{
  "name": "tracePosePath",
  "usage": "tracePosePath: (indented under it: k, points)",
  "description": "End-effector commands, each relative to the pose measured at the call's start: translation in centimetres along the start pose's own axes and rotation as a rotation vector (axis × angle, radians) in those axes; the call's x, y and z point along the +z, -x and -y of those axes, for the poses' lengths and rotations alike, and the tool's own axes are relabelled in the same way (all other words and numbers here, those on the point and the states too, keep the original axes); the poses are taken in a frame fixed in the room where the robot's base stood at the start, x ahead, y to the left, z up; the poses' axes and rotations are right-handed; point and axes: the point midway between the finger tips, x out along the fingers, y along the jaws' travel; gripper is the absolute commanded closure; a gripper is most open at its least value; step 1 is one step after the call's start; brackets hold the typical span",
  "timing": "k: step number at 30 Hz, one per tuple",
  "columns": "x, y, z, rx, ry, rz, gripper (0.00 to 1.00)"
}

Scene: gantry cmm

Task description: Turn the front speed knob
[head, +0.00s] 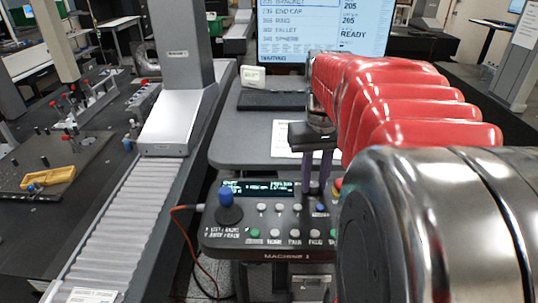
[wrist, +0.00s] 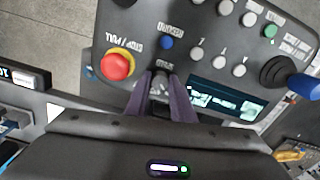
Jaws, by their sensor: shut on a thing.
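The control panel (head: 265,243) stands in front of me, marked MACHINE 1. The front speed knob (wrist: 160,84) is a small dark knob on it, partly seen between my fingers in the wrist view. My gripper (wrist: 160,88) has two purple fingers, shut on the knob from either side. In the head view my gripper (head: 315,188) reaches down onto the panel's right part, and its fingers hide the knob there. I cannot read the knob's pointer or its setting.
Close to my fingers are a red stop button (wrist: 117,66) and a blue button (wrist: 166,43). The panel also has a display (wrist: 226,102), several pale buttons and a blue-topped joystick (head: 229,197). A monitor (head: 322,30) stands behind; a measuring-machine column (head: 181,60) rises at left.

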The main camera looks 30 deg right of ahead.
Motion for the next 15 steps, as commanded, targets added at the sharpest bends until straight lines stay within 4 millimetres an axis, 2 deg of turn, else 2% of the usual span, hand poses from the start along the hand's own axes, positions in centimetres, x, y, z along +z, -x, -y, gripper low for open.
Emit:
tracePosePath:
  k: [12,13,15]
  points:
    - [0.12,0.00,-0.06,0.002,0.012,0.004,1.00]
    - [0.12,0.00,-0.06,0.002,0.012,0.004,0.78]
    - [0.12,0.00,-0.06,0.002,0.012,0.004,0.73]
